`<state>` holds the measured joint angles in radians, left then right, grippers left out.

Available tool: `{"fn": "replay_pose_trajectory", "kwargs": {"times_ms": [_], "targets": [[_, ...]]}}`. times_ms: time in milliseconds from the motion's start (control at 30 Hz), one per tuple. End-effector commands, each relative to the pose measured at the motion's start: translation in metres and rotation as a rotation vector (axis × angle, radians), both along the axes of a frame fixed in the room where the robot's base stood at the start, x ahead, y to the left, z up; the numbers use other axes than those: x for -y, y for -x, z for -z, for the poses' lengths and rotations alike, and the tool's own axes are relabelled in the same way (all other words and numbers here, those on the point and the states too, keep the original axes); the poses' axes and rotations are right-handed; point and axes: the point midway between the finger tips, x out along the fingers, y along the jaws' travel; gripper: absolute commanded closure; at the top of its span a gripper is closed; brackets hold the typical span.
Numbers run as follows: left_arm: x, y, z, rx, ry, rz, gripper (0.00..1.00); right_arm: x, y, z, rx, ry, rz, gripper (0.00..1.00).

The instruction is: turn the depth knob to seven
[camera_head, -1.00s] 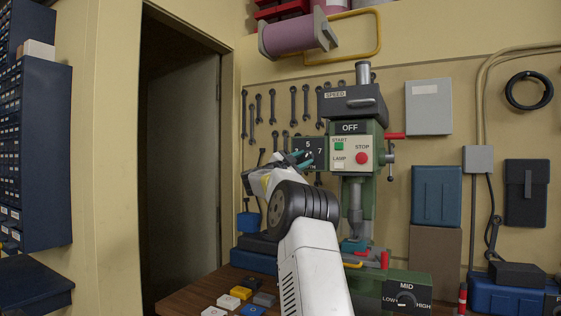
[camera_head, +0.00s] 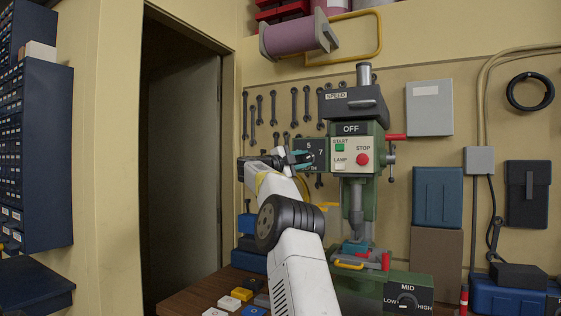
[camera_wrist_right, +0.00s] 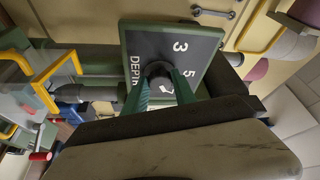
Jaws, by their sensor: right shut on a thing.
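The depth dial is a dark panel (camera_head: 319,148) with white numbers on the left side of the green drill press (camera_head: 370,200). In the right wrist view, the dial panel (camera_wrist_right: 185,45) shows 3, 5 and part of the DEPTH label. My right gripper (camera_head: 301,158) is at this panel. Its teal fingers (camera_wrist_right: 160,84) are shut on the dark round depth knob (camera_wrist_right: 158,70), one on each side. The fingers and knob cover part of the dial, so I cannot tell which number the knob points to. My left gripper is not in view.
The press's front has a green START button (camera_head: 340,147), a red STOP button (camera_head: 362,159) and a LAMP switch close to my right gripper. A LOW-MID-HIGH knob (camera_head: 407,300) is lower down. Wrenches (camera_head: 273,106) hang behind. Small coloured blocks (camera_head: 242,294) lie on the bench.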

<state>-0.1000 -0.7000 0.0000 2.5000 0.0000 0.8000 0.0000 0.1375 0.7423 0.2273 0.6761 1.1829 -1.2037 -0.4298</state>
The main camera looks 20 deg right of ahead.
Motion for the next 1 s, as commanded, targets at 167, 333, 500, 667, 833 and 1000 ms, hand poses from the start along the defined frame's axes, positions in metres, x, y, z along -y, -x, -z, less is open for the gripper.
{"fn": "replay_pose_trajectory", "kwargs": {"times_ms": [167, 333, 500, 667, 833, 1000], "targets": [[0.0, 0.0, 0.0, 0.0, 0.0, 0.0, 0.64, 0.0, 0.0, 0.001, -0.002, -0.002, 0.002, 1.0], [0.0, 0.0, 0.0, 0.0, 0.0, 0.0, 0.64, 0.0, 0.0, 0.001, -0.001, -0.001, 0.002, 0.54], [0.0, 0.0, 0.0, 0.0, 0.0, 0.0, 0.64, 0.0, 0.0, 0.001, -0.001, 0.0, 0.001, 0.46], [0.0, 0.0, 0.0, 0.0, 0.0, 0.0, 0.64, 0.0, 0.0, 0.0, -0.001, -0.001, 0.0, 0.46], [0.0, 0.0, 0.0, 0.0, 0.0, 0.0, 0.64, -0.01, 0.003, 0.001, -0.004, 0.0, -0.001, 0.46], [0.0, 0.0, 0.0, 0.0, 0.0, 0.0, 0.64, -0.036, 0.012, 0.004, -0.002, 0.001, -0.003, 0.46]]}}
